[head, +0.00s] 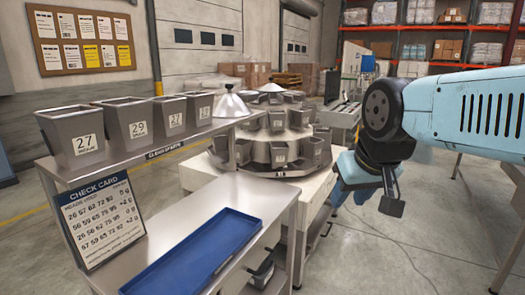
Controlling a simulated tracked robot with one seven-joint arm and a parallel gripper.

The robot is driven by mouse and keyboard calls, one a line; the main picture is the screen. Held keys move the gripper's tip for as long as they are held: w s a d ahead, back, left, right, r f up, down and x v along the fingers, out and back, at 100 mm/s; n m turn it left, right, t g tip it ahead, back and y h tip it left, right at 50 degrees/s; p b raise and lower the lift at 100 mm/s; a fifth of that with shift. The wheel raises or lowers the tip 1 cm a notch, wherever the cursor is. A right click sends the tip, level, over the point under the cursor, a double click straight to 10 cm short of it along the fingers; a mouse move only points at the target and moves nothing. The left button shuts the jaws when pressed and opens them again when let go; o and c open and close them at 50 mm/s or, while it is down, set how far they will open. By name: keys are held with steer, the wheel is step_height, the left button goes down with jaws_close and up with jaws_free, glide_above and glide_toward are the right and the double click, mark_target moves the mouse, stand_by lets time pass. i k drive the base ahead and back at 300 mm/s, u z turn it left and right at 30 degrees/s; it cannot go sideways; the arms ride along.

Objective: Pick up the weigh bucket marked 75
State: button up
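No bucket with a readable 75 shows. Four grey tapered weigh buckets stand in a row on the raised shelf at the left. The third bucket (175,117) and fourth bucket (200,108) seem to read 27. More small grey buckets (279,154) sit around a round tiered weigher (270,172) in the middle; their marks are too small to read. My gripper (366,200) hangs right of the weigher, its fingers apart and nothing seen between them, clear of the buckets.
A check card (97,222) with rows of numbers leans on the steel bench at the left front. An empty blue tray (192,255) lies beside it. A steel table (490,162) stands at the right. Open floor (400,255) lies between.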

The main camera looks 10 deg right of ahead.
mark_target(244, 147)
steer(key=k, duration=0.45)
steer(key=z, duration=0.4)
steer(key=i, duration=1.5)
steer(key=u, duration=0.35)
